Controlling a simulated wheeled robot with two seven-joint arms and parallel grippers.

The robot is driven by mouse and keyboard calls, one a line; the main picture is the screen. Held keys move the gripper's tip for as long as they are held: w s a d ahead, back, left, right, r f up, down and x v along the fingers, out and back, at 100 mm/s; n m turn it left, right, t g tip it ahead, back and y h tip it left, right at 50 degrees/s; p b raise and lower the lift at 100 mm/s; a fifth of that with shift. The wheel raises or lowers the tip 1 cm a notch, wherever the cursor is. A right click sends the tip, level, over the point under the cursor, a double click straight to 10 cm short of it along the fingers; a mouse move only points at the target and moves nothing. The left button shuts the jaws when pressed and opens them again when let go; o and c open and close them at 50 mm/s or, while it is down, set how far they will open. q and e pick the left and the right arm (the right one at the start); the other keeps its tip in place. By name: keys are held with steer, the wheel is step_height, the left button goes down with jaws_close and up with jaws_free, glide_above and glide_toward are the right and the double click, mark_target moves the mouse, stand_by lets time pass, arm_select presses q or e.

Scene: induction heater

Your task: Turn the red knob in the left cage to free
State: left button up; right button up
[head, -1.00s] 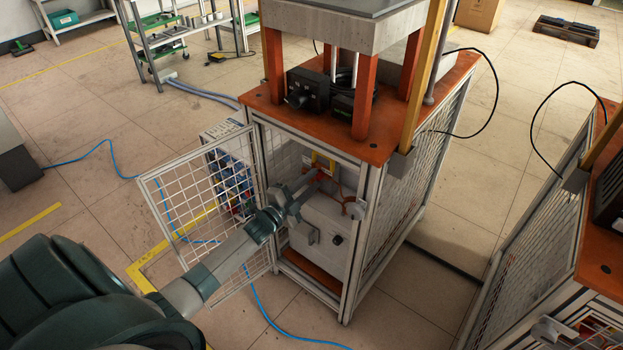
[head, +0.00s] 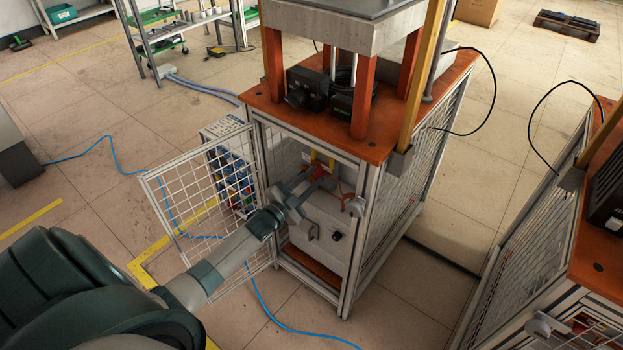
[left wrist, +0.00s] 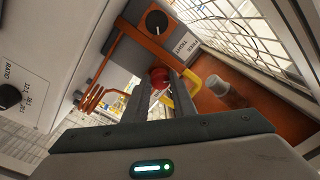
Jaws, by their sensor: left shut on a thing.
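The red knob (left wrist: 160,75) shows in the left wrist view between the tips of my left gripper (left wrist: 162,88), which is shut on it. In the head view my left gripper (head: 305,180) reaches through the open front of the left cage (head: 357,215), above the white box; its fingertips and the knob are small and partly hidden there. A white label (left wrist: 187,42) with the words TIGHT and FREE lies beside the knob, seen tilted. Which word the knob points at cannot be told. My right gripper is not in view.
The mesh door (head: 190,205) of the cage stands open to the left of my arm. A white box (head: 325,240) sits inside the cage. Copper coils (left wrist: 92,98) and a yellow bracket (left wrist: 205,70) are close to my fingers. A second cage (head: 530,230) stands at the right.

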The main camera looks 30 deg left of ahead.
arm_select(q)
steer(key=o, duration=1.1)
steer(key=shift+c, duration=0.2)
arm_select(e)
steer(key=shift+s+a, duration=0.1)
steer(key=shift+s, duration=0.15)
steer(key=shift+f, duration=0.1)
arm_select(q)
steer(key=shift+s, duration=0.15)
steer(key=s+a+f, duration=0.1)
steer(key=s, duration=1.6)
steer(key=shift+a+p, duration=0.2)
steer(key=shift+p, duration=0.2)
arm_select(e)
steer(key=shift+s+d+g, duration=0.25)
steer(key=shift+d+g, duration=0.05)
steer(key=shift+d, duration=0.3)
